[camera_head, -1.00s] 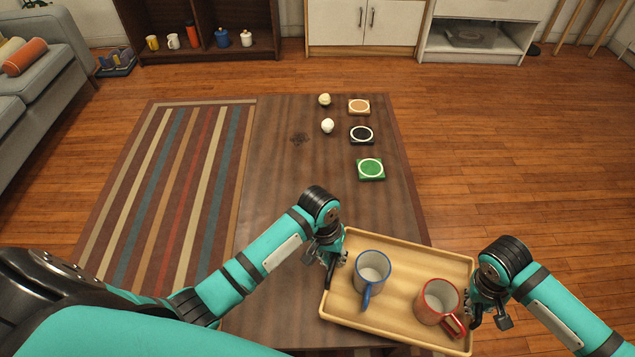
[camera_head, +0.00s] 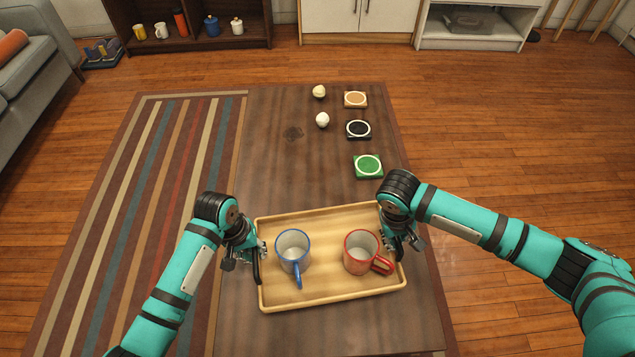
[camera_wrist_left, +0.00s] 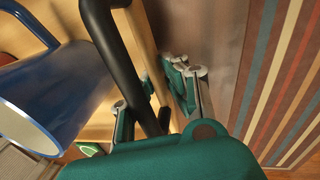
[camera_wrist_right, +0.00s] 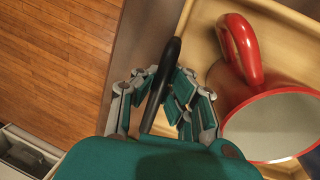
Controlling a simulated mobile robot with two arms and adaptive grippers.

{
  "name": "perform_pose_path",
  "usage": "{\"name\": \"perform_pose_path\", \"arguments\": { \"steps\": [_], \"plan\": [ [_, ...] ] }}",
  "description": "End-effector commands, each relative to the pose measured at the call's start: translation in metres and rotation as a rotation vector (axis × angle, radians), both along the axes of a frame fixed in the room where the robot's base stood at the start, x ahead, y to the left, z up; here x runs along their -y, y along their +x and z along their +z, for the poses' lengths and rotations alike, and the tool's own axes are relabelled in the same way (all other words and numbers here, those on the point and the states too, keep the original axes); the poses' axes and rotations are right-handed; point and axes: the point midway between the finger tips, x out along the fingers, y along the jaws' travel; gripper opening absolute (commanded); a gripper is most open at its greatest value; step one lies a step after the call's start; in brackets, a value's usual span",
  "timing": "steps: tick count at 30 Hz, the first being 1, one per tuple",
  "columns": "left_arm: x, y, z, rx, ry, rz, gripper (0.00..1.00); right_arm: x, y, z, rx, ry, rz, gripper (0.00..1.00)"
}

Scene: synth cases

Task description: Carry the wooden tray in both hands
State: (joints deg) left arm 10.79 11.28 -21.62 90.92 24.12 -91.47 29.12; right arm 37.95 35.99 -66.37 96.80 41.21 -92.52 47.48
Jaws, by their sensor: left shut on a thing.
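The wooden tray (camera_head: 327,272) is over the near part of the dark table, roughly level; I cannot tell whether it touches the table. It carries a blue mug (camera_head: 293,247) on the left and a red mug (camera_head: 360,252) on the right, both upright. My left gripper (camera_head: 257,262) is shut on the tray at its left end; a black handle bar passes between its fingers in the left wrist view. My right gripper (camera_head: 397,246) is at the right end, its fingers either side of a black bar (camera_wrist_right: 162,85); whether they grip it is unclear.
The table (camera_head: 285,165) is clear beyond the tray at left. A striped rug (camera_head: 155,200) lies left; a shelf stands at the back.

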Motion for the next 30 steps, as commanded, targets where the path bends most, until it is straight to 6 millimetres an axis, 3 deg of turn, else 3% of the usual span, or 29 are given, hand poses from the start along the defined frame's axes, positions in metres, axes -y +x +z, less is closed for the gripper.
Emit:
{"name": "perform_pose_path", "arguments": {
  "steps": [1, 14, 30],
  "plan": [
    [0.008, 0.001, 0.004, 0.007, -0.018, -0.006, 0.0, -0.007, 0.0, 0.001, 0.001, 0.015, 0.009, 0.0],
    [0.008, 0.001, 0.0, 0.007, -0.018, -0.006, 0.0, -0.007, 0.0, -0.002, 0.002, 0.015, 0.009, 0.0],
    [0.008, 0.001, -0.029, 0.007, -0.018, -0.006, 0.0, -0.007, 0.0, -0.031, 0.002, 0.015, 0.009, 0.0]
  ]
}}
